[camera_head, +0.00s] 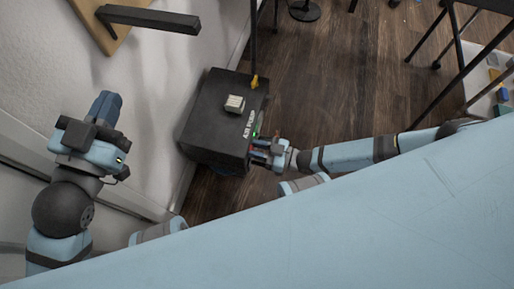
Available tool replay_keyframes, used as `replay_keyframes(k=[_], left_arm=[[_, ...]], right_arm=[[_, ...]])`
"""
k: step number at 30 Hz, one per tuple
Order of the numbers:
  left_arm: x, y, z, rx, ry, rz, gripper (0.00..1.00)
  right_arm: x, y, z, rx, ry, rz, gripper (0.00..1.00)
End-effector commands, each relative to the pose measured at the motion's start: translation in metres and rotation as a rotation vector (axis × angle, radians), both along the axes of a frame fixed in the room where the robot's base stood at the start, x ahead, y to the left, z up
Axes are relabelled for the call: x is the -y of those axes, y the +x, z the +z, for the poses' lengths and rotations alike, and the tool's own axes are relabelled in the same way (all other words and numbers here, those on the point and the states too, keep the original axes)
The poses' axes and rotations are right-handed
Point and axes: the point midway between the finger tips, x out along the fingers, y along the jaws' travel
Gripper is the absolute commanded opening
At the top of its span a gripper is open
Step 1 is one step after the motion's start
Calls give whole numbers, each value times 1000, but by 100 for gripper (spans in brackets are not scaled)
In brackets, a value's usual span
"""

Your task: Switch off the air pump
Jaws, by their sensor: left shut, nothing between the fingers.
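The air pump (212,118) is a black box on the wood floor against the wall. White lettering runs near its right edge, and a small green light shows beside the lettering. My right gripper (256,150) is at the pump's lower right side, close against that face; I cannot tell whether it touches. Its fingertips and the pump's switch are too small and partly hidden to make out. My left gripper (107,106) is at the left, in front of the white wall, away from the pump. It is shut and empty.
A small pale block (235,103) lies on top of the pump. A yellow piece (254,82) is at its upper right edge, by a dark upright pole. A wooden board (98,22) is at upper left. Dark table legs stand at right. The floor (340,80) between is clear.

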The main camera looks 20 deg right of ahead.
Motion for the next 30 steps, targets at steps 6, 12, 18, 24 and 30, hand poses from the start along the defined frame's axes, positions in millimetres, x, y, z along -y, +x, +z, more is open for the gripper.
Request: replay_keyframes(k=[6, 12, 18, 24, 30], left_arm=[[0, 0, 2, -4, -5, 1, 0], [1, 0, 0, -8, -15, 4, 0], [1, 1, 1, -5, -15, 5, 0], [1, 1, 0, -3, -8, 3, 0], [0, 0, -2, -3, 3, 1, 0]], right_arm=[[1, -1, -3, 36, 53, -5, 4], [3, -2, -7, 127, 187, -5, 4], [5, -3, -7, 165, 244, -1, 4], [5, -3, -7, 165, 244, 0, 4], [5, -3, -7, 165, 244, 0, 53]])
